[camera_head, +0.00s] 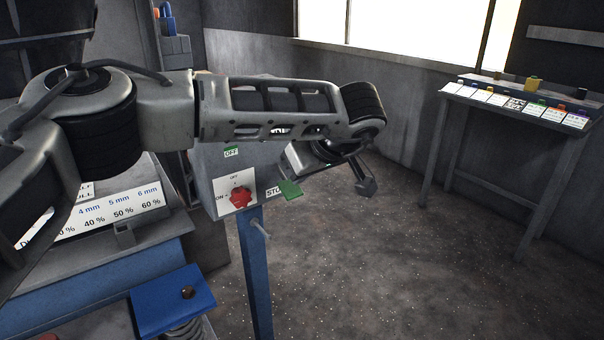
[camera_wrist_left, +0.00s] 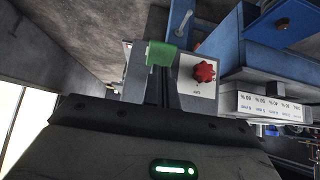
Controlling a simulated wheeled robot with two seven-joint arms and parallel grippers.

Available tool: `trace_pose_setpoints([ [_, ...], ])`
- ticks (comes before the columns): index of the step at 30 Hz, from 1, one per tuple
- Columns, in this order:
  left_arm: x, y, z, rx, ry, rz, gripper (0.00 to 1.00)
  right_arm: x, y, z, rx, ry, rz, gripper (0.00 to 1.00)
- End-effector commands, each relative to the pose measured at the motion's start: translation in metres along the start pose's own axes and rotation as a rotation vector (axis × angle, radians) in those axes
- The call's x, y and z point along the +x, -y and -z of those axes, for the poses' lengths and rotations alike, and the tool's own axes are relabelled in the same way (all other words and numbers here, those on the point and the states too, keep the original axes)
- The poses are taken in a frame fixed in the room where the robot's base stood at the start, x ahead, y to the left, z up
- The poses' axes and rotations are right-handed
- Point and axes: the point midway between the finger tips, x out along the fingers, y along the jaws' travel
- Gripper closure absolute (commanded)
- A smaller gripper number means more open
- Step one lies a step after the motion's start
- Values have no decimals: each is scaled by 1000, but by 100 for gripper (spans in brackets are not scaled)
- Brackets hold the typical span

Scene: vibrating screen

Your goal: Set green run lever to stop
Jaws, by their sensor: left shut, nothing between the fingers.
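The green lever (camera_head: 290,190) juts from the right side of a grey control box (camera_head: 205,165), beside a partly covered STOP label (camera_head: 273,191). It also shows in the left wrist view (camera_wrist_left: 160,53). My left gripper (camera_wrist_left: 163,78) is shut and empty, with its fingers just in front of the lever; I cannot tell whether they touch it. In the head view my left arm crosses over the box and hides part of its top and the fingertips. The right gripper is not in view.
A red rotary knob (camera_head: 240,197) sits on the box's front, left of the lever. A blue post (camera_head: 256,270) carries the box. A blue machine with a white scale sign (camera_head: 110,213) stands at left. A table with label cards (camera_head: 515,104) stands at far right. The floor between is clear.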

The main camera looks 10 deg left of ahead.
Motion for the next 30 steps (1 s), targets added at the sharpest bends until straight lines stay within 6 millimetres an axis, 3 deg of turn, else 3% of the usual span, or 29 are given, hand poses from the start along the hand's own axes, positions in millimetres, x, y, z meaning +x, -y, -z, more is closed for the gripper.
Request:
trace_pose_setpoints([
  [17, -5, 0, 4, 0, 0, 0, 100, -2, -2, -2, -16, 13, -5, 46],
  [24, -53, -2, 22, -1, -2, -1, 100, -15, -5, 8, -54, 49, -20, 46],
  [25, -52, -3, 8, 3, -1, -2, 100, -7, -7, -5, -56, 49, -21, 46],
  [30, -84, -2, -16, 1, -2, -2, 100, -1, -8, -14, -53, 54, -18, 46],
])
